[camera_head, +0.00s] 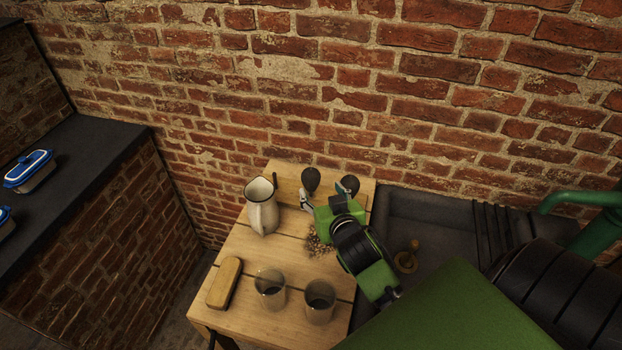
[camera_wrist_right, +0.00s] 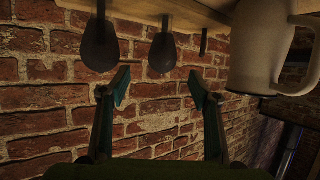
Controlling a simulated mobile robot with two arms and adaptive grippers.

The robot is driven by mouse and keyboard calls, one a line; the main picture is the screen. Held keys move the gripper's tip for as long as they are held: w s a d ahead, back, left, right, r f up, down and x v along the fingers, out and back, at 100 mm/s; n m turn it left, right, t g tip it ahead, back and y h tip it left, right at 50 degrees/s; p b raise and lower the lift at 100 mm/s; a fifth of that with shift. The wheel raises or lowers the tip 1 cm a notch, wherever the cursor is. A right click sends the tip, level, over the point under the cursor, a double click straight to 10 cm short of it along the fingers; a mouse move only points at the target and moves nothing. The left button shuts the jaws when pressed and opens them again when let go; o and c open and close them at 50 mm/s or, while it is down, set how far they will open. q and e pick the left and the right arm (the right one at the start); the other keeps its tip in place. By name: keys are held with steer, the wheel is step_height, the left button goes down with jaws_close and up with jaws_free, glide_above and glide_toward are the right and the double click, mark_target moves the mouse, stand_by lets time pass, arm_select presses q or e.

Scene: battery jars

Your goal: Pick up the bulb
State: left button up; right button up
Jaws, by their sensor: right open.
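Two dark rounded bulb-like things on thin stems stand at the back of the wooden table, the left one (camera_head: 310,179) and the right one (camera_head: 350,184). I cannot tell which is the task's bulb. My right gripper (camera_head: 327,198) is open and empty in front of them. In the right wrist view, which appears upside down, the left one (camera_wrist_right: 162,53) shows between the open fingers (camera_wrist_right: 158,90), beyond their tips. The other (camera_wrist_right: 99,46) lies outside the fingers, to the left. My left gripper is not in view.
A pale jug (camera_head: 262,208) stands left of my gripper, with a thin dark rod behind it. Two glass jars (camera_head: 320,301) and a tan block (camera_head: 224,283) occupy the table's front. A dry brown bundle (camera_head: 317,244) lies beside my arm. A brick wall (camera_head: 330,90) rises behind.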

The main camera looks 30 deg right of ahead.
mark_target(313, 184)
steer(key=x, duration=0.2)
steer(key=shift+w, duration=0.35)
steer(key=shift+p+x, duration=0.3)
steer(key=shift+x, duration=0.95)
steer(key=shift+w+d+f, duration=0.1)
steer(key=shift+w+f, duration=0.05)
steer(key=shift+f, duration=0.15)
steer(key=shift+w, duration=0.15)
steer(key=shift+w+f+p, duration=0.15)
steer(key=shift+w+p, duration=0.15)
steer(key=shift+p, duration=0.1)
steer(key=x, duration=0.3)
steer(key=shift+f+p, duration=0.25)
steer(key=shift+p, duration=0.1)
steer(key=shift+w+f, duration=0.2)
steer(key=shift+w, duration=0.15)
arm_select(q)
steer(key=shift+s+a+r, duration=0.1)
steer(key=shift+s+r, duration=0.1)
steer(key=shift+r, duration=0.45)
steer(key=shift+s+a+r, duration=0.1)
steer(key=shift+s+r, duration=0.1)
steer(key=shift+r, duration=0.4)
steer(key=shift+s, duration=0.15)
